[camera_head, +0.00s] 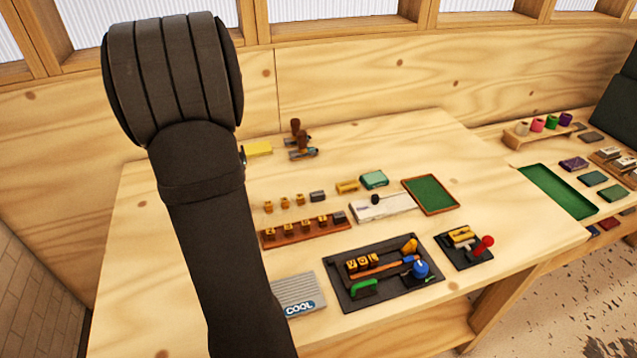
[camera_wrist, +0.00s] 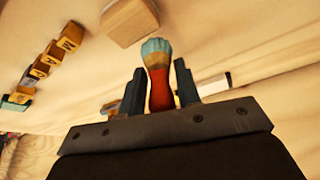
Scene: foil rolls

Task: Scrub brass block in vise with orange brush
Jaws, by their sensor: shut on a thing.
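In the wrist view, my gripper (camera_wrist: 159,72) is shut on a brush (camera_wrist: 160,92) with an orange-red handle and a pale, teal-tipped head. The brush head points up in the picture, past the fingertips, and touches nothing that I can see. In the head view my arm hides the gripper and brush. The vise (camera_head: 481,257) appears to be the black-based fixture with a red knob at the table's front right. A yellow brass block (camera_head: 460,234) sits in it. I cannot make out the vise in the wrist view.
A black tray (camera_head: 345,297) with lettered blocks and tools lies left of the vise. Behind are a brown rack (camera_head: 300,236) of lettered blocks, a white plate (camera_head: 380,208) and a green tray (camera_head: 431,195). A grey "COOL" pad (camera_head: 298,295) lies beside my arm. The table's back right is clear.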

